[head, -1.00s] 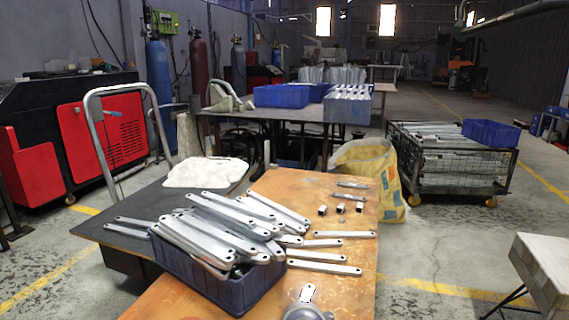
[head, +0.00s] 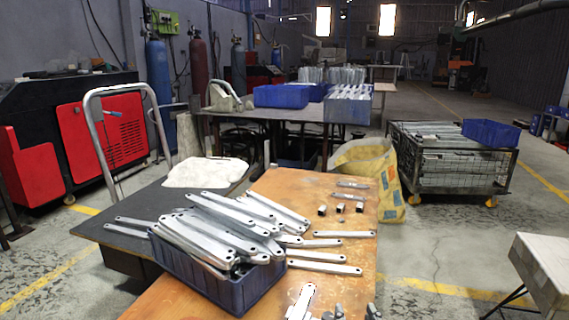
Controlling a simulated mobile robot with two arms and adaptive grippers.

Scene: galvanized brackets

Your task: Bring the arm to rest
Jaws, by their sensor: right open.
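My right gripper (head: 352,312) shows only at the bottom edge of the head view, its two grey fingertips apart with nothing visible between them. It is over the front of the orange-brown worktable (head: 335,275). A galvanized bracket (head: 302,302) lies just left of the fingers, apart from them. A blue crate (head: 215,290) heaped with galvanized brackets (head: 215,230) stands to the left. More loose brackets (head: 325,269) lie right of the crate. The rest of my right arm is out of view. My left gripper is not in view.
Small metal pieces (head: 340,208) lie towards the table's far end. A yellow sack (head: 375,170) stands behind it. A wire cage (head: 450,175) with a blue bin stands further right. A pale box or bench (head: 545,270) is at the right edge. Floor between is clear.

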